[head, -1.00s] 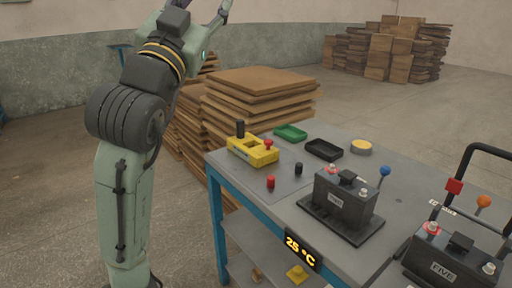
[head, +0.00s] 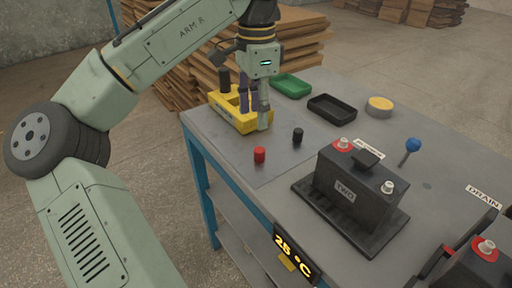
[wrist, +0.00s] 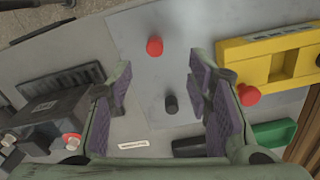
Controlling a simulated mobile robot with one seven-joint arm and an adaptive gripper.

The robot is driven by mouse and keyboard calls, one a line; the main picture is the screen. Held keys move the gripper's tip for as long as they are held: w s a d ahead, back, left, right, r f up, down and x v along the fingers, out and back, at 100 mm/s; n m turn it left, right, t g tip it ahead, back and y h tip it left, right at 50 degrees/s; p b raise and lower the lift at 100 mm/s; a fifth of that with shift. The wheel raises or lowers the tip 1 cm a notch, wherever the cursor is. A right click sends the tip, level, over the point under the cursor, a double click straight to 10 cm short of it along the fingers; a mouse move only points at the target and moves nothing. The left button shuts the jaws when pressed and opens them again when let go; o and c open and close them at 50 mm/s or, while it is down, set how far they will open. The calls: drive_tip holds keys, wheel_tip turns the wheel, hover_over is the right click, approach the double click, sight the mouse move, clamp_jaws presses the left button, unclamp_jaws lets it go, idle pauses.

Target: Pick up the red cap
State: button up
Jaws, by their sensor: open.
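The red cap (head: 260,155) stands upright on the grey mat near the table's left edge. It also shows in the wrist view (wrist: 154,46), above and between the two fingertips. My gripper (head: 256,120) points down in front of the yellow block (head: 238,122), behind the red cap in the head view. In the wrist view my gripper (wrist: 160,72) is open and empty, with a clear gap to the cap. A second red piece (wrist: 249,95) shows at the yellow block in the wrist view; my gripper hides it in the head view.
A black cap (head: 298,136) stands right of the red cap. Green (head: 291,86) and black (head: 331,108) trays and a yellow round piece (head: 380,104) lie behind. A black battery marked TWO (head: 345,190) stands to the right. Mat around the red cap is clear.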

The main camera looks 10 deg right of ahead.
hover_over(259, 149)
drive_tip(key=f, duration=0.4)
drive_tip(key=shift+w+a, duration=0.2)
drive_tip(key=shift+a, duration=0.05)
drive_tip(key=shift+s+d+f, duration=0.15)
drive_tip(key=shift+f, duration=1.45)
drive_tip(key=shift+s+d+f, duration=0.1)
drive_tip(key=shift+d+f, duration=0.05)
drive_tip(key=shift+f, duration=1.4)
drive_tip(key=shift+c, duration=0.2)
drive_tip(key=c, duration=0.8)
